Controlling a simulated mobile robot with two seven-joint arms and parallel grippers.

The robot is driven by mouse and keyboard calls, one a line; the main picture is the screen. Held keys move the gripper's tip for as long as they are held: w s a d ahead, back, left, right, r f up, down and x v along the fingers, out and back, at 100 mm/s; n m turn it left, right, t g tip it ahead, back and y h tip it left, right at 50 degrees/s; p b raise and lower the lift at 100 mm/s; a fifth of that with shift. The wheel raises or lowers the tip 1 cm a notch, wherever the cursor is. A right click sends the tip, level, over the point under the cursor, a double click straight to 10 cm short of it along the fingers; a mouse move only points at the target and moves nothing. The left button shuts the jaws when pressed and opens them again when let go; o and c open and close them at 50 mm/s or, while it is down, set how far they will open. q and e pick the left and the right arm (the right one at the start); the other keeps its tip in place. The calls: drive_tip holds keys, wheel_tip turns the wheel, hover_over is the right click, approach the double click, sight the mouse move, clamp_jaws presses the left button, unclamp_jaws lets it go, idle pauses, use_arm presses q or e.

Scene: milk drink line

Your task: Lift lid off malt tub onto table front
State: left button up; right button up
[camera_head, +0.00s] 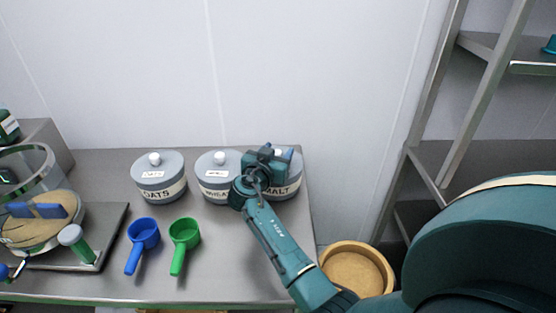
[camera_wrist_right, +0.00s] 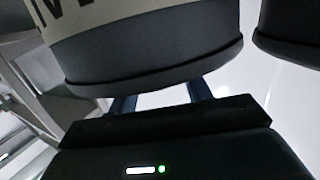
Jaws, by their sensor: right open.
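The malt tub (camera_head: 284,189) is a grey round tub with a cream label band, at the right end of the tub row on the steel table. Its grey lid (camera_head: 294,164) is on it, partly covered by my right gripper (camera_head: 279,155). The gripper is open over the lid top, around where the knob is; I cannot tell whether it touches the knob. In the right wrist view the tub's label band (camera_wrist_right: 85,14) appears upside down, and the finger ends pass out of sight behind the lid rim. My left gripper is not in view.
The wheat tub (camera_head: 212,190) stands close beside the malt tub, with the oats tub (camera_head: 158,188) farther left. Blue (camera_head: 143,235) and green (camera_head: 183,235) scoops lie in front. The table front right of the green scoop is clear. A round tan container (camera_head: 357,256) is beyond the right edge.

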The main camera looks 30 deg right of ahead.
sight(278, 153)
drive_tip(key=shift+c, duration=0.2)
clamp_jaws()
idle(0.3)
wheel_tip(278, 153, up, 10)
drive_tip(key=shift+b, duration=0.5)
drive_tip(key=shift+s+f, duration=0.25)
drive_tip(key=shift+s, duration=0.05)
drive_tip(key=s+a+f+n+t+y, duration=0.3)
drive_tip(key=s+a+n+y, duration=0.2)
drive_tip(key=s+a, duration=0.3)
drive_tip(key=s+a+f+n+t+y, duration=0.3)
drive_tip(key=s+a+n+y, duration=0.2)
drive_tip(key=s+a+y, duration=0.3)
drive_tip(key=shift+s+f+n+t, duration=0.3)
drive_tip(key=shift+s+n, duration=0.1)
drive_tip(key=shift+s, duration=0.55)
